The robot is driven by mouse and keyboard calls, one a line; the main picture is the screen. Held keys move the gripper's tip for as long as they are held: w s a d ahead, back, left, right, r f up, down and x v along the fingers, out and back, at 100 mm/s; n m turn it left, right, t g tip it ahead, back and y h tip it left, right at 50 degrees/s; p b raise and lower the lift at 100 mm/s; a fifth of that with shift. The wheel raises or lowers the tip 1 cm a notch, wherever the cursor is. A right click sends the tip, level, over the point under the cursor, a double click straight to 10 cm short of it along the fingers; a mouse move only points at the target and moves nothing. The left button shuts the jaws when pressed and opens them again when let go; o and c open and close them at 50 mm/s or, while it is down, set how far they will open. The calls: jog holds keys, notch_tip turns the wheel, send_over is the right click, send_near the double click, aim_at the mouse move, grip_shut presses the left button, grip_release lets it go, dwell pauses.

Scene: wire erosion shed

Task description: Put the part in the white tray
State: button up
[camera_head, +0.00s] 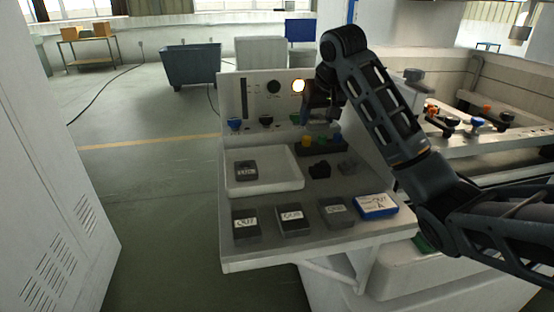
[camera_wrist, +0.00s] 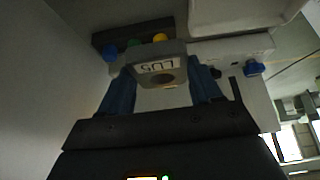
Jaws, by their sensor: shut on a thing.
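My gripper (camera_head: 320,115) is raised over the back of the bench, in front of the upright panel. In the wrist view its blue fingers (camera_wrist: 163,92) are shut on a grey part (camera_wrist: 150,60) with a white label and a round hole. The label appears upside down and I cannot read it surely. The white tray (camera_head: 236,187) is on the bench, left of and below my gripper. One dark labelled part (camera_head: 246,169) lies in its left half; its right half is bare. In the head view the held part is mostly hidden by my gripper.
Several dark labelled blocks (camera_head: 291,219) stand in a row along the bench front, beside a blue-and-white box (camera_head: 376,207). A dark rack (camera_head: 320,147) with coloured knobs, a black piece (camera_head: 320,170) and a grey piece (camera_head: 347,165) are right of the tray. The panel (camera_head: 262,90) rises behind.

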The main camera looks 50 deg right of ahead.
jog(key=shift+w+a+f, duration=0.2)
jog(key=shift+a+f, duration=0.05)
jog(key=p, duration=0.2)
send_over(275, 168)
jog(key=s, duration=0.2)
jog(key=f, duration=0.6)
jog(key=shift+w+a+f, duration=0.1)
jog(key=shift+w+a, duration=0.15)
jog(key=shift+a, duration=0.15)
jog(key=shift+a+f, duration=0.1)
jog(key=shift+f, duration=2)
jog(key=o, duration=1.2)
jog(key=shift+f, duration=0.15)
jog(key=v, duration=1.2)
